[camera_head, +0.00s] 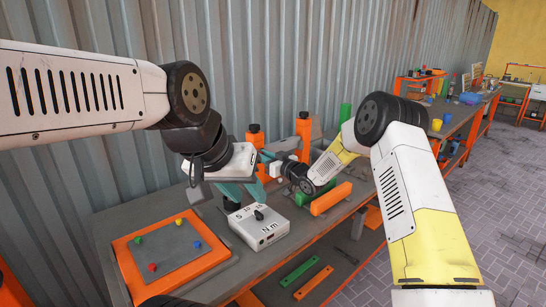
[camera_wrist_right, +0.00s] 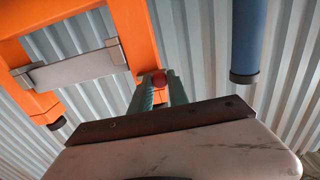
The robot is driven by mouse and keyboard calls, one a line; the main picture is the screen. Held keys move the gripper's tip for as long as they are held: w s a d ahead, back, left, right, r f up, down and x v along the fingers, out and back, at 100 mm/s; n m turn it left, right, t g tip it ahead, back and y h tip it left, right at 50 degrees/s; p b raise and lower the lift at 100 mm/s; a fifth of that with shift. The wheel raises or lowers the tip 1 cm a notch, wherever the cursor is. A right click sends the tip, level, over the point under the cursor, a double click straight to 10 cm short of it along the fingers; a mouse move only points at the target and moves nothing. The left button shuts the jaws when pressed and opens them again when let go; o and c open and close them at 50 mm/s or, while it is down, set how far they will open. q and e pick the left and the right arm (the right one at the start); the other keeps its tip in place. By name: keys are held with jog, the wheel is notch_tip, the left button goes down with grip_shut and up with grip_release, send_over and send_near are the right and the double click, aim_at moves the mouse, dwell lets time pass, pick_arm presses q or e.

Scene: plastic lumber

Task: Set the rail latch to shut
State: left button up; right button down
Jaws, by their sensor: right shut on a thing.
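The rail latch shows in the right wrist view as a grey bar (camera_wrist_right: 75,68) across an orange frame (camera_wrist_right: 75,18), with a red knob (camera_wrist_right: 159,78) near the bar's right end. My right gripper (camera_wrist_right: 160,90) has its teal fingers shut at the red knob. In the head view, my right gripper (camera_head: 268,157) reaches left in front of the orange posts by the wall; the latch is too small and covered to make out there. My left gripper (camera_head: 244,194) hangs open and empty above a white box with a black dial (camera_head: 262,235).
An orange-rimmed board (camera_head: 128,262) with coloured pegs lies at the bench's left.

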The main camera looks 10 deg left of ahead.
jog(key=shift+w+d+r, duration=0.1)
jog(key=shift+w+d, duration=1.05)
jog(key=shift+w, duration=0.25)
jog(key=c, duration=1.3)
grip_release()
jog(key=v, duration=0.7)
jog(key=shift+s+d, duration=0.25)
jog(key=shift+d, duration=0.05)
